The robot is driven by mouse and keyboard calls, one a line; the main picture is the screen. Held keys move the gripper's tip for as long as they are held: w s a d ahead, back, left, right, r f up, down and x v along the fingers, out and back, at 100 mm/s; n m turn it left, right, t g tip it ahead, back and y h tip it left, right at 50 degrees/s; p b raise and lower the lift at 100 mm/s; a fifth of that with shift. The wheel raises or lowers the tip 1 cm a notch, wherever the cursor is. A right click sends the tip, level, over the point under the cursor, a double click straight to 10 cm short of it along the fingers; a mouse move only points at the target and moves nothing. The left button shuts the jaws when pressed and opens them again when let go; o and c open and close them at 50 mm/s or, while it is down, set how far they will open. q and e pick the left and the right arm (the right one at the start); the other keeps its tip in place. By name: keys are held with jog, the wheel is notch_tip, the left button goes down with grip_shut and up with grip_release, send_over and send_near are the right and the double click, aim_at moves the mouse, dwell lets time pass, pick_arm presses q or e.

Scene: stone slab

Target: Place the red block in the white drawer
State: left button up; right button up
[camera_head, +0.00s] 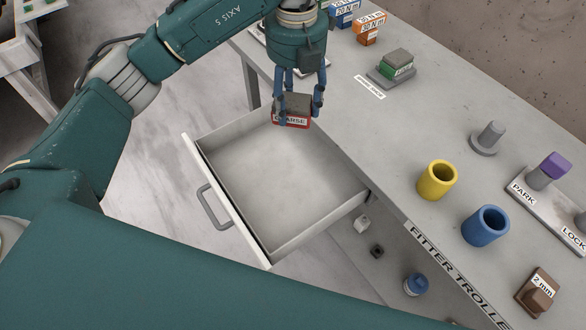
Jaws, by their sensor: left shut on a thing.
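The red block (292,121) has a grey top and a label that seems to end in "ARSE". My left gripper (301,108) is shut on it, with blue fingers on either side, and holds it over the far end of the drawer. The white drawer (224,198) is pulled out from the bench, and its visible inside is empty. Its grey handle (214,207) faces left. The gripper and block hide part of the drawer's far edge. My right gripper is not in view.
On the grey bench (400,125) stand a yellow cup (437,180), a blue cup (485,226), a green block (398,63) on a plate and a grey peg (487,138). Below the bench, right of the drawer, a blue-topped item (416,285) sits on a lower shelf.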

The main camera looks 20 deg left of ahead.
pick_arm(q)
notch_tip(320, 180, down, 20)
jog(key=shift+r+p, duration=0.1)
jog(key=shift+p, duration=0.6)
jog(key=shift+f, duration=0.25)
jog(key=o, duration=1.4)
jog(key=shift+r, duration=0.1)
